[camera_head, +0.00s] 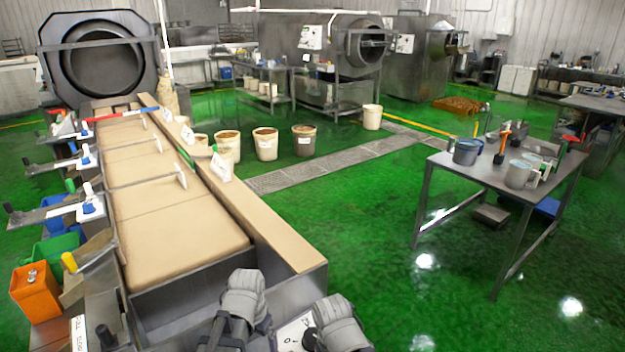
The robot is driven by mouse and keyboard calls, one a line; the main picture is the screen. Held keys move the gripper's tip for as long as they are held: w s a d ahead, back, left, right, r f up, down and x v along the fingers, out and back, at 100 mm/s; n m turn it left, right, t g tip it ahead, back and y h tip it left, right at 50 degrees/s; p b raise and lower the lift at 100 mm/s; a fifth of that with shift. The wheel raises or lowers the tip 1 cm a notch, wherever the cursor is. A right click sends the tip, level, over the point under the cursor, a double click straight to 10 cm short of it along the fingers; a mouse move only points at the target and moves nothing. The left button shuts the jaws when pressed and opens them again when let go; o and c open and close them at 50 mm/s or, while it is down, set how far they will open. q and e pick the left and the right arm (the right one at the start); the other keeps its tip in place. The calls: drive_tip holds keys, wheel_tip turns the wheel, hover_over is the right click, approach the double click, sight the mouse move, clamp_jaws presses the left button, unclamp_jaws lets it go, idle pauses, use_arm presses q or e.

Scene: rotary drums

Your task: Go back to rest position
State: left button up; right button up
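My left gripper (236,325) shows at the bottom middle of the head view, by the near end of the long conveyor. A rounded grey part and dark parts below it are visible. My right gripper (335,328) is just to its right, low in the picture and partly cut off by the bottom edge. The two are close together and apart from each other. I see nothing held in either one, but the fingers are too hidden to tell whether they are open or shut.
The tan conveyor (170,215) with metal sides runs from my front to a large drum (100,65). Tools and an orange box (36,290) line its left side. A metal table (490,178) with tubs stands right. Several buckets stand behind. Green floor (400,270) between is clear.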

use_arm(q)
drive_tip(key=s+a+n, duration=0.3)
drive_tip(key=a+n, duration=0.1)
drive_tip(key=n, duration=0.1)
drive_tip(key=s+d+m+y, duration=0.1)
drive_tip(key=s+d+m, duration=0.2)
drive_tip(key=s+d, duration=0.3)
drive_tip(key=d, duration=0.5)
drive_tip(key=shift+d+m+g, duration=0.3)
drive_tip(key=shift+g, duration=0.1)
drive_tip(key=shift+c, duration=0.2)
